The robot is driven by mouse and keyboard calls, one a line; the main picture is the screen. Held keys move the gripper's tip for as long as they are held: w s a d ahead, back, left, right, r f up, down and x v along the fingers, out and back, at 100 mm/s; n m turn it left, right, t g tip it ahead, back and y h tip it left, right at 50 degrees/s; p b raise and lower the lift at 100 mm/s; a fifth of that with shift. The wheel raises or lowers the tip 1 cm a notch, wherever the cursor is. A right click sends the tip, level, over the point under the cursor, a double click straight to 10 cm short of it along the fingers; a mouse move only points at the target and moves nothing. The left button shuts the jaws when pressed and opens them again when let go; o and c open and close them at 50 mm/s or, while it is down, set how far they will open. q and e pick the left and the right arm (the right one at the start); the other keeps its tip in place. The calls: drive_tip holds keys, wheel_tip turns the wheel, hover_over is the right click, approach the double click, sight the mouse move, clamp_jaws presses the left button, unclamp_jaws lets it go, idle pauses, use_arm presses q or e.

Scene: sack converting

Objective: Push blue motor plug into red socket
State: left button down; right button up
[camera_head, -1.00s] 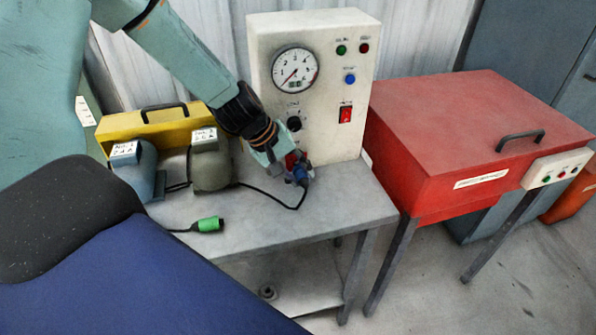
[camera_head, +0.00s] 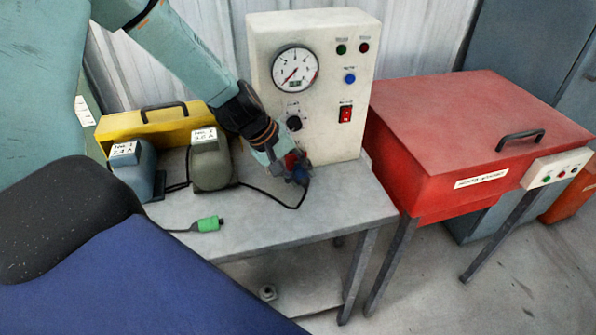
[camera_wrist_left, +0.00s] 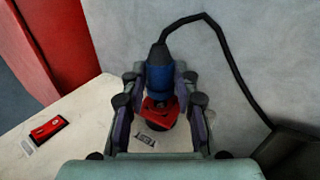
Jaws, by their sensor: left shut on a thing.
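The blue motor plug (camera_wrist_left: 160,75) is between the fingers of my left gripper (camera_wrist_left: 160,98), with its black cable leaving the back end. My left gripper (camera_head: 282,160) is shut on the plug, low at the front of the white control box. The red socket (camera_wrist_left: 158,108) shows at the plug's front end between the fingers. Plug and socket overlap in the left wrist view; I cannot tell how deep the plug sits. In the head view, the blue plug (camera_head: 299,174) shows just below the fingers. My right gripper is not in view.
The white control box (camera_head: 330,120) has a gauge and a red switch (camera_head: 345,114). A green plug (camera_head: 209,224) lies on the grey table (camera_head: 250,237). A blue-grey motor (camera_head: 133,168), a grey-green motor (camera_head: 211,170) and a yellow case (camera_head: 150,125) stand left. A red cabinet (camera_head: 420,155) stands right.

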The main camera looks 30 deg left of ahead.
use_arm(q)
drive_tip(key=shift+w+a, duration=0.65)
drive_tip(key=shift+a, duration=0.1)
idle(0.4)
drive_tip(key=c, duration=0.9)
unclamp_jaws()
drive_tip(key=shift+c, duration=0.2)
drive_tip(key=shift+r, duration=0.1)
drive_tip(key=v, duration=1.1)
drive_tip(key=shift+s+r, duration=0.2)
drive_tip(key=shift+r, duration=0.1)
drive_tip(key=shift+s+a, duration=0.1)
